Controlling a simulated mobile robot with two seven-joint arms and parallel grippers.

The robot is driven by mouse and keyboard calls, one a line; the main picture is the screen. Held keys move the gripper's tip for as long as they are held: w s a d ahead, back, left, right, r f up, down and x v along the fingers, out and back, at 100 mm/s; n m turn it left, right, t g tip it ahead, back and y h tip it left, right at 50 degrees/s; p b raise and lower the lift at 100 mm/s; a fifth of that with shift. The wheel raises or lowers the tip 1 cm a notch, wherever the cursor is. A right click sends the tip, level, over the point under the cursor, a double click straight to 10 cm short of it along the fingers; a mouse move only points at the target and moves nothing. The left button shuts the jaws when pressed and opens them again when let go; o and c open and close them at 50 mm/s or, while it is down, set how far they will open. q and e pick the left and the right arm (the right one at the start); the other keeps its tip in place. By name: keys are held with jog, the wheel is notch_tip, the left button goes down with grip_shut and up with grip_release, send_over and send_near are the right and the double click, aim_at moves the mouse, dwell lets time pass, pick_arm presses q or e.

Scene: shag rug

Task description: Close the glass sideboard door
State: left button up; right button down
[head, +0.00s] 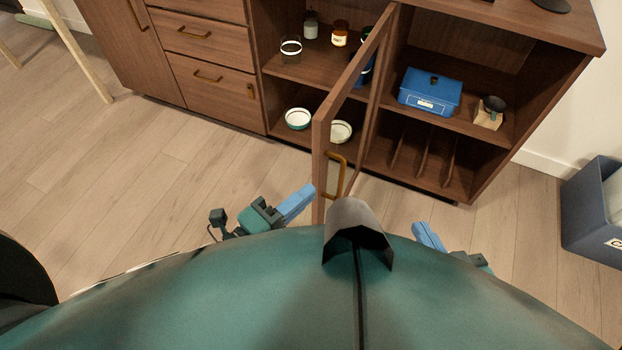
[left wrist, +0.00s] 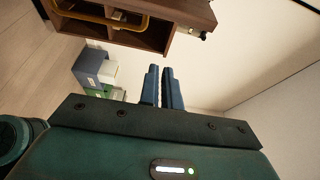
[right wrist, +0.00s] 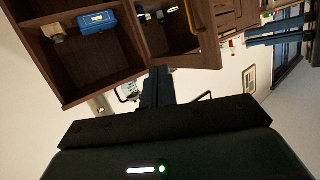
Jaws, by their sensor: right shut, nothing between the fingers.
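The glass sideboard door (head: 322,130), wood-framed with a brass handle (head: 336,175), stands swung open from the sideboard (head: 212,78) toward me. My left gripper (head: 308,192) is left of the door's lower free end; whether they touch is unclear. In the left wrist view its fingers (left wrist: 162,76) are close together with a narrow gap, holding nothing. My right gripper (head: 418,228) is right of the door, low in front of the sideboard, apart from the door. In the right wrist view its fingers (right wrist: 157,76) are shut and empty, with the door (right wrist: 185,58) beyond them.
Shelves hold a blue box (head: 430,92), a small grinder-like item (head: 490,112), bowls (head: 298,118) and jars (head: 340,34). A blue-grey bin (head: 588,215) stands on the floor at right. The wooden floor (head: 150,170) at left is clear. My body covers the foreground.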

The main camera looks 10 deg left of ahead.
aim_at(320, 157)
pick_arm(q)
jog(key=shift+w+d+r, duration=0.1)
jog(key=shift+w+d, duration=0.15)
grip_shut()
jog(key=p+x, duration=0.3)
jog(key=x, duration=0.6)
jog(key=shift+w+d, duration=0.15)
jog(key=shift+w, duration=0.2)
jog(key=shift+w+a+b, duration=0.25)
jog(key=shift+a, duration=0.75)
jog(key=shift+w+a+b, duration=0.2)
jog(key=shift+a+b, duration=0.05)
jog(key=shift+a, duration=0.75)
